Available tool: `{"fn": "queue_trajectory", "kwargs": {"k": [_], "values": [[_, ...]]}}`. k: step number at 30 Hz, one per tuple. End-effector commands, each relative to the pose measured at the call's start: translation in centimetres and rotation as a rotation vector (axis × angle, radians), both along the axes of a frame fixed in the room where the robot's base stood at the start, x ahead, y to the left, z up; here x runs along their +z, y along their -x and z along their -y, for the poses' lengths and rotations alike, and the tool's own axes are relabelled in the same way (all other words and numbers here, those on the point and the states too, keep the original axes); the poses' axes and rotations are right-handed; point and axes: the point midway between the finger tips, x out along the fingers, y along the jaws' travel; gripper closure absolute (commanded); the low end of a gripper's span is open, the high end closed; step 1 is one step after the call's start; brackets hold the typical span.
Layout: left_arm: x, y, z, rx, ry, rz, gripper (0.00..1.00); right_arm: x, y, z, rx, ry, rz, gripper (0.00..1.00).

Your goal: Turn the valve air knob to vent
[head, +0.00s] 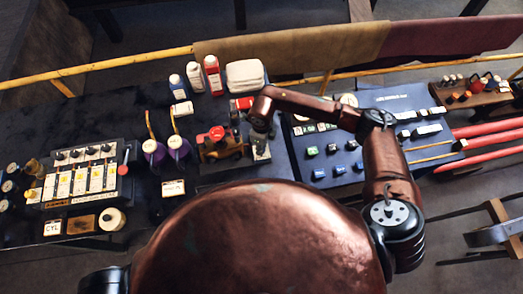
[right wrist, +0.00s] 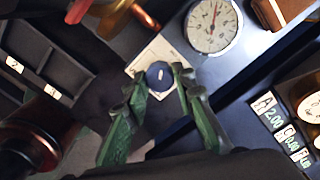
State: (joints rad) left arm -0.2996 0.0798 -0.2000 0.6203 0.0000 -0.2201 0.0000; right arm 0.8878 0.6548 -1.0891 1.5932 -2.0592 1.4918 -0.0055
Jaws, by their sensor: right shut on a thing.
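The air knob (right wrist: 160,75) is a round dark blue knob with a small pale mark on top, in the right wrist view. It sits on a pale label plate (right wrist: 148,56), whose lettering I cannot read. My right gripper (right wrist: 166,78) has its two green fingers shut on the knob, one on each side. In the head view my right gripper (head: 260,130) reaches down over the plate (head: 262,152) beside a red and brass model engine (head: 220,144), and it hides the knob. My left gripper is not in view.
A round white gauge (right wrist: 212,25) stands close to the knob. A blue board (head: 385,150) with small blocks is at right, a switch panel (head: 85,180) at left.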

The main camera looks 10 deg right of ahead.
Motion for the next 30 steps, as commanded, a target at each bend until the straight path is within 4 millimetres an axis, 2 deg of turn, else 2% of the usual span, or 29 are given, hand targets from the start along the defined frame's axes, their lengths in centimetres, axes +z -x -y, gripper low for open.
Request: {"fn": "queue_trajectory", "kwargs": {"k": [1, 3, 12, 19, 30], "values": [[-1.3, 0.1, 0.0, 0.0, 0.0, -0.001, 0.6, -0.5, -0.2, 0.1, 0.04, 0.002, 0.003, 1.0], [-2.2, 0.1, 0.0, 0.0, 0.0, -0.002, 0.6, -0.5, -0.2, 0.0, 0.1, 0.001, 0.003, 1.0], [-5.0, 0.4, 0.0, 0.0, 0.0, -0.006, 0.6, -0.3, -0.1, 0.0, 0.293, 0.0, 0.002, 1.0], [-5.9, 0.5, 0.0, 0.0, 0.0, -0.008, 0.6, -0.1, -0.1, 0.0, 0.368, -0.001, 0.001, 1.0], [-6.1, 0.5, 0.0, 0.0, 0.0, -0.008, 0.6, 0.1, -0.1, 0.0, 0.394, -0.001, 0.001, 1.0]]}}
